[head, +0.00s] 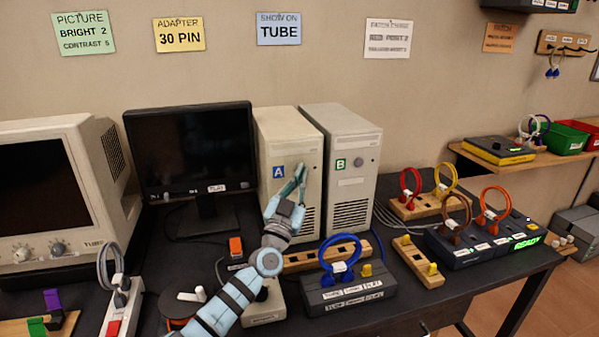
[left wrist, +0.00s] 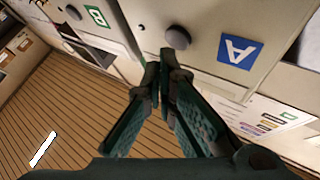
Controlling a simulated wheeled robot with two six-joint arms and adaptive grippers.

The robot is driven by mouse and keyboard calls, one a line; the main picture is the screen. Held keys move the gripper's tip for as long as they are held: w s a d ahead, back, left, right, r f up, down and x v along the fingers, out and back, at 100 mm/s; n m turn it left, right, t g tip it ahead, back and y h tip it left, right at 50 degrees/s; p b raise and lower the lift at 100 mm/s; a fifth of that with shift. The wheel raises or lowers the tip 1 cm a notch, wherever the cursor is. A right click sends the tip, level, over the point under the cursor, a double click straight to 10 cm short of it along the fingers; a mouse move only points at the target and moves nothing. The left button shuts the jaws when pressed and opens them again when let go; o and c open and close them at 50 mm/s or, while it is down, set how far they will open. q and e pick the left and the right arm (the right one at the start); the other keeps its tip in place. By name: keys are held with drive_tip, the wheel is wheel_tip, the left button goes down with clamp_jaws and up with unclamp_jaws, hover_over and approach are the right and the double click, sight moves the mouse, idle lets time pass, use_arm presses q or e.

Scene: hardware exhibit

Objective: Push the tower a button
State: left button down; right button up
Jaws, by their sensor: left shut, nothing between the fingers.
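Tower A (head: 283,139) is a beige computer case with a blue "A" label (head: 279,171), standing on the dark table. Its round grey button (left wrist: 178,37) shows in the left wrist view beside the blue label; in the head view it is hidden behind my fingers. My left gripper (head: 301,170) is shut and empty in front of tower A's face, to the right of the label. In the left wrist view its fingertips (left wrist: 163,66) are close to the button, just below it in the picture; I cannot tell whether they touch. My right gripper is not in view.
Tower B (head: 351,130), with a green label and its own round button (head: 358,162), stands close on the right. A monitor (head: 190,150) is on the left. A wooden block (head: 325,256) and a dark box with a blue cable loop (head: 350,290) lie in front.

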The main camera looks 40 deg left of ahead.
use_arm(q)
drive_tip(key=shift+w+a, duration=0.3)
drive_tip(key=shift+a, duration=0.2)
idle(0.3)
drive_tip(key=shift+s+d+p, duration=0.3)
drive_tip(key=shift+d+p, duration=0.2)
drive_tip(key=shift+p, duration=0.05)
drive_tip(key=s+d+p, duration=0.3)
drive_tip(key=d+p, duration=0.2)
drive_tip(key=shift+s, duration=0.2)
